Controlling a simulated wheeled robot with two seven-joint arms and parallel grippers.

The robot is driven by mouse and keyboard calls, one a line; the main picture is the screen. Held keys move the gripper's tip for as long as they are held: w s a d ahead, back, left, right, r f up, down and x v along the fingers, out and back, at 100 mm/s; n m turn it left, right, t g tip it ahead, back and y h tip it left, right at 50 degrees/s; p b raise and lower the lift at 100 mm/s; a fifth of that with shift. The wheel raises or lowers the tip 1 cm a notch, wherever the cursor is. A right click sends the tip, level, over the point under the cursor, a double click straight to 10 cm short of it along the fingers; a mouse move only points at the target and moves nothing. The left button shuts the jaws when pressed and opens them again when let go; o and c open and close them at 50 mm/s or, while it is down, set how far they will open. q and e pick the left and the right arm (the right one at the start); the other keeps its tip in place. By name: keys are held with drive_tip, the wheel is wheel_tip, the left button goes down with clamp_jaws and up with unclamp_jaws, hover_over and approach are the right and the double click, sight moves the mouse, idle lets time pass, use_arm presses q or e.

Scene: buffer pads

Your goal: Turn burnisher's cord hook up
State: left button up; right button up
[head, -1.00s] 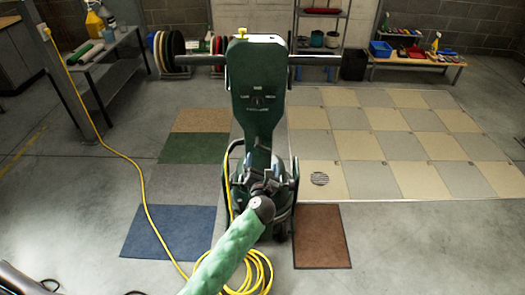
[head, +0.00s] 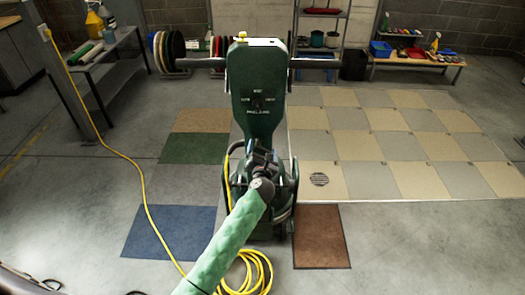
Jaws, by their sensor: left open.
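The green burnisher (head: 256,85) stands upright in the middle of the head view, its control panel and cross handle at the top. Its yellow cord (head: 228,170) runs down the left side of the column to loose loops on the floor. My left gripper (head: 258,152), dark and small at the end of a green-sleeved arm, is open in front of the lower column. The gripper and wrist cover that part, and I cannot make out the cord hook clearly or tell whether the gripper touches it. My right gripper is not in view.
The yellow cord stretches left to an outlet on a post (head: 57,60). Loops of cord (head: 262,262) lie by the base. Floor pads and tiles (head: 385,140) surround the machine. A shelf (head: 318,35) and a bench (head: 420,60) stand behind. Open floor lies front right.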

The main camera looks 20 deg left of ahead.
use_arm(q)
drive_tip(key=c, duration=1)
